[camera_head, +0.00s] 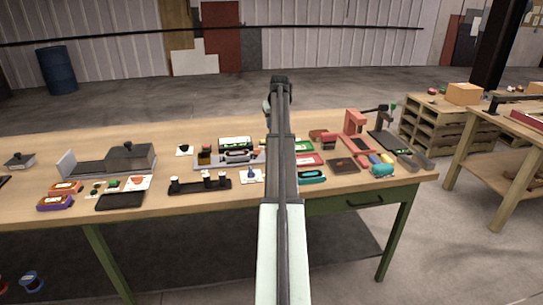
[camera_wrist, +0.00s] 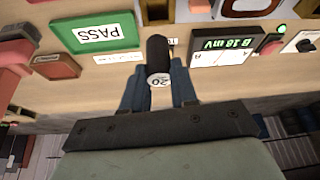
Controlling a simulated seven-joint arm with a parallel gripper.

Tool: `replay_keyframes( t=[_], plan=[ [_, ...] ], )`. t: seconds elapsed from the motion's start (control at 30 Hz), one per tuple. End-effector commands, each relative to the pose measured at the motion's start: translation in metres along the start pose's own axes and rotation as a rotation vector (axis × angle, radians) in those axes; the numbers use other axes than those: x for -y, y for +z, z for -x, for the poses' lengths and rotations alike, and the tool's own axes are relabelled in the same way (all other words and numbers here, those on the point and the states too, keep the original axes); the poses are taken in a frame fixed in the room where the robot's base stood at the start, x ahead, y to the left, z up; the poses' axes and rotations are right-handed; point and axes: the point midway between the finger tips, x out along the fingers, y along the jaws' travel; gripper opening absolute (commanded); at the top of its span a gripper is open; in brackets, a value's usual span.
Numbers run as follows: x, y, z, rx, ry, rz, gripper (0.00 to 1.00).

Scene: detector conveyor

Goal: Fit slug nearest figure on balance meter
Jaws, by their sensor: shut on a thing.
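My gripper (camera_wrist: 159,85) is shut on a black slug (camera_wrist: 157,53) in the wrist view. The slug's pale end face carries a number that looks like 20. The balance meter (camera_wrist: 222,50), with a green figure that seems to read B 16 mV and a white A/B dial, is just right of the slug, upside down. A meter with a dark display (camera_head: 235,143) also shows in the head view, left of my arm. A black rack (camera_head: 200,186) with several pale-topped slugs stands at the table's front. My arm hides my gripper in the head view.
A green PASS panel (camera_wrist: 97,32) is left of the slug in the wrist view, with a red button (camera_wrist: 271,44) at the right. A grey machine (camera_head: 128,158) stands at the left of the table (camera_head: 235,208). A red press (camera_head: 355,122) stands at the right.

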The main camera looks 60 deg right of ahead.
Motion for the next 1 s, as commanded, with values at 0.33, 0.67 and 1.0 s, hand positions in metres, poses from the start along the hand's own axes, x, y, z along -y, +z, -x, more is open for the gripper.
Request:
replay_keyframes(
  t=[0.33, 0.67, 1.0],
  plan=[
    [0.004, -0.002, -0.002, 0.000, -0.070, 0.169, 0.00],
    [0.005, 0.015, -0.042, 0.001, -0.073, 0.176, 0.00],
    [0.005, 0.027, -0.071, 0.001, -0.073, 0.174, 0.00]
  ],
)
